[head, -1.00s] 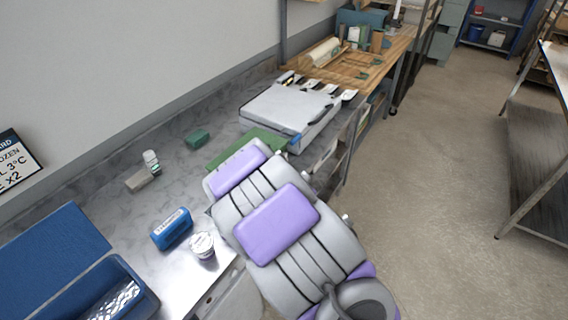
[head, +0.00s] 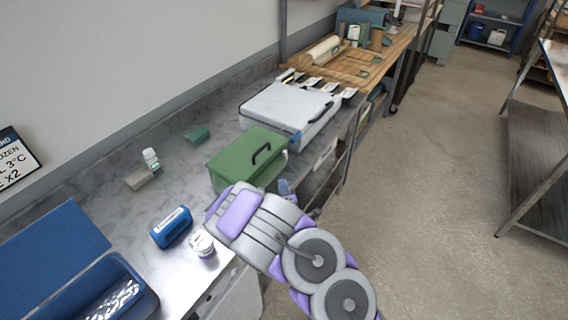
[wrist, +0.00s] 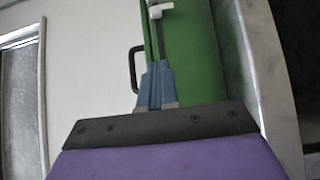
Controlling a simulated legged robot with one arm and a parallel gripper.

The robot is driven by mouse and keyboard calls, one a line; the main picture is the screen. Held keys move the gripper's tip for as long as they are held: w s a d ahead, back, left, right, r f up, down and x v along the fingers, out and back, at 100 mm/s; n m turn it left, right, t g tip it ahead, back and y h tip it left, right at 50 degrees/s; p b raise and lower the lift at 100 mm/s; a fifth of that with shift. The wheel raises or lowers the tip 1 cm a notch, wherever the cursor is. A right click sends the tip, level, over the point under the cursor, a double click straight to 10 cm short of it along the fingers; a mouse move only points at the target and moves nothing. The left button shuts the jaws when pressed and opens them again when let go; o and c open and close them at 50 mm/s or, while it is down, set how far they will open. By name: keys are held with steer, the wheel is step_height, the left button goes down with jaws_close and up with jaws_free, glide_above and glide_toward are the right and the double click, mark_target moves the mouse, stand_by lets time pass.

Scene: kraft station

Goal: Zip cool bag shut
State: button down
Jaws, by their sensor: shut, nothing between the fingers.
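The green cool bag (head: 240,158) stands on the metal counter, with its lid lying down and a dark handle (head: 262,153) on top. In the wrist view the bag's green face (wrist: 195,55) fills the upper middle, with the black handle (wrist: 134,70) to the left. A small white tab, perhaps the zip pull (wrist: 160,9), sits at the top on a dark line. How far the zip is closed I cannot tell. My gripper (head: 286,188) is at the bag's near right side. Its blue fingers (wrist: 156,84) are together and empty, below the white tab in the picture.
A white box (head: 290,108) stands close behind the bag. An open blue case (head: 120,280) is at the lower left.

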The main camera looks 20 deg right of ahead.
mark_target(286, 155)
steer(key=w+b, duration=0.1)
steer(key=w, duration=0.2)
steer(key=w+d+b, duration=0.1)
steer(key=w, duration=0.2)
steer(key=w+b, duration=0.1)
steer(key=w, duration=0.2)
steer(key=shift+w+d+f+b, duration=0.1)
steer(key=shift+w+d+b, duration=0.15)
steer(key=shift+d+b, duration=0.1)
steer(key=shift+w+d, duration=0.45)
steer(key=shift+d, duration=0.3)
steer(key=shift+w+d+b, duration=0.3)
steer(key=shift+w+d, duration=0.25)
steer(key=shift+d, duration=0.25)
steer(key=shift+w+d+f+b, duration=0.1)
steer(key=shift+w+d+b, duration=0.45)
steer(key=shift+b, duration=0.5)
steer(key=shift+w+d+r+b, duration=0.2)
steer(key=shift+d+b, duration=0.1)
steer(key=shift+d, duration=0.1)
